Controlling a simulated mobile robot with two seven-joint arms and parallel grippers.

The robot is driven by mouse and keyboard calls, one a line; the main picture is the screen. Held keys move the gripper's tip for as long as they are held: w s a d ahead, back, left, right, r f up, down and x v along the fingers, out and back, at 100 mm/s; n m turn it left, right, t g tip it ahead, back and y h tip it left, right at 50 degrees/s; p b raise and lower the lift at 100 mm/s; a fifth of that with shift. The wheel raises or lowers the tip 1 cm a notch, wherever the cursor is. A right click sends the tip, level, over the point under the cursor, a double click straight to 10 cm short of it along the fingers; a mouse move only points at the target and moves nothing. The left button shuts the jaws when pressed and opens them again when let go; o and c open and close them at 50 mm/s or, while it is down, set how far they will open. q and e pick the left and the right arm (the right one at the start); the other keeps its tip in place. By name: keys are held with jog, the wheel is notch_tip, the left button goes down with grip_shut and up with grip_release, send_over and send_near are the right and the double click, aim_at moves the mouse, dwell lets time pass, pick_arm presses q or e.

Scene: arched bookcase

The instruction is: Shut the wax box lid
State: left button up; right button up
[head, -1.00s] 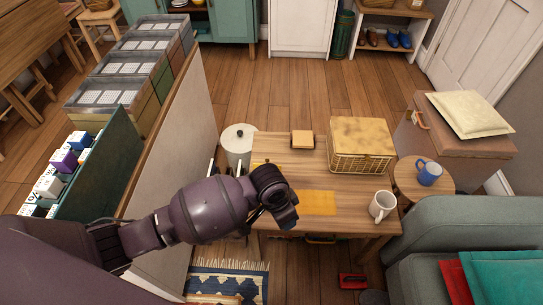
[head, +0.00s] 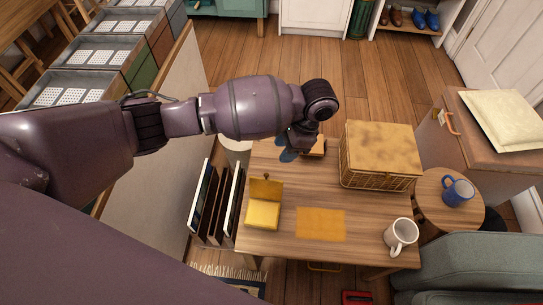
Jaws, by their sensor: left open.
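The wax box (head: 262,214) is a small yellow box on the left part of the wooden table. Its lid (head: 267,188) stands up at the back edge, with a small knob on top, so the box is open. My left gripper (head: 288,152) is over the far side of the table, beyond the box and slightly right of it, apart from the lid. It points down and is open, with nothing seen between its fingers. The wrist hides part of the fingers. My right gripper is out of view.
On the table (head: 275,248) are a flat yellow mat (head: 320,223), a white mug (head: 401,236), a wicker basket (head: 380,160) and a small tan block (head: 316,148) partly behind my gripper. Upright dark panels (head: 213,205) stand along the table's left side.

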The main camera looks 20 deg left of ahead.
aim_at(267, 174)
pick_arm(q)
jog(key=b+x, duration=0.3)
jog(key=x, duration=0.6)
jog(key=shift+s+f, duration=0.25)
jog(key=shift+f, duration=0.05)
jog(key=shift+a+f, duration=0.1)
jog(key=shift+f, duration=0.15)
jog(key=shift+a+f+b, duration=0.1)
jog(key=shift+f+b, duration=0.05)
jog(key=shift+b, duration=0.15)
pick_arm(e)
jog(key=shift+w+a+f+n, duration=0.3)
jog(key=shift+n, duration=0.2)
pick_arm(q)
jog(key=c, duration=0.7)
grip_shut()
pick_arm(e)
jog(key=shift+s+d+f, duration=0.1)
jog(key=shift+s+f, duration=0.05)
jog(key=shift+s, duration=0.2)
